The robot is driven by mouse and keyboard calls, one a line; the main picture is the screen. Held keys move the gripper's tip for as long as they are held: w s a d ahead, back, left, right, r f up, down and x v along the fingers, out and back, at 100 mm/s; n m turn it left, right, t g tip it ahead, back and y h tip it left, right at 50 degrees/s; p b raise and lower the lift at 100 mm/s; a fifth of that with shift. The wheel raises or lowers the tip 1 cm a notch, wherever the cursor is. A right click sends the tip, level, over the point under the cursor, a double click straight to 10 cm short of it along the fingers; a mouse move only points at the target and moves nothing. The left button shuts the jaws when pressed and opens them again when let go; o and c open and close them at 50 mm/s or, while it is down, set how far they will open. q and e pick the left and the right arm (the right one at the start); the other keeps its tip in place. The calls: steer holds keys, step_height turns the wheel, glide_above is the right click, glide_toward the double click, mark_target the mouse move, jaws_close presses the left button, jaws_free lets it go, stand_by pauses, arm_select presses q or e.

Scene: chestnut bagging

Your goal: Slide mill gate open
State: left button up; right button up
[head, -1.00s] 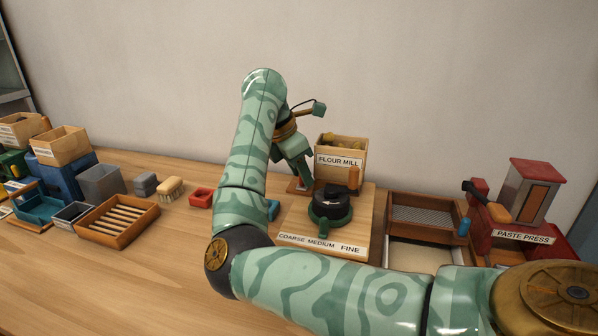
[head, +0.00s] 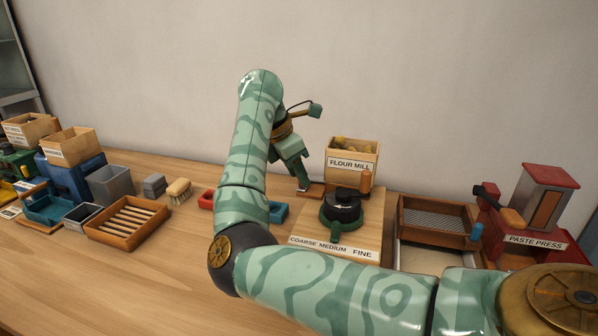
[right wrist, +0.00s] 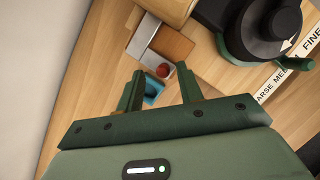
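The flour mill (head: 351,164) stands on a wooden base, with a labelled hopper box and a black, green-rimmed grinder (head: 342,208). At its left side is a small gate assembly (head: 312,190). In the right wrist view it shows as a brown slab and silver metal strip (right wrist: 143,36) with a round red knob (right wrist: 163,71) at the near end. My right gripper (right wrist: 160,88) is open and empty. Its fingertips are on either side of the knob in the picture, just short of it; contact is not visible. The left gripper is not in view.
A blue tray (head: 278,212) and a red tray (head: 206,199) lie left of the mill, partly behind my right arm. A wooden sieve tray (head: 399,215) and the red paste press (head: 536,238) stand to the right. A slatted wooden tray (head: 92,234) sits left. The front left tabletop is clear.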

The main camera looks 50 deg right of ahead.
steer(key=shift+r, duration=0.1)
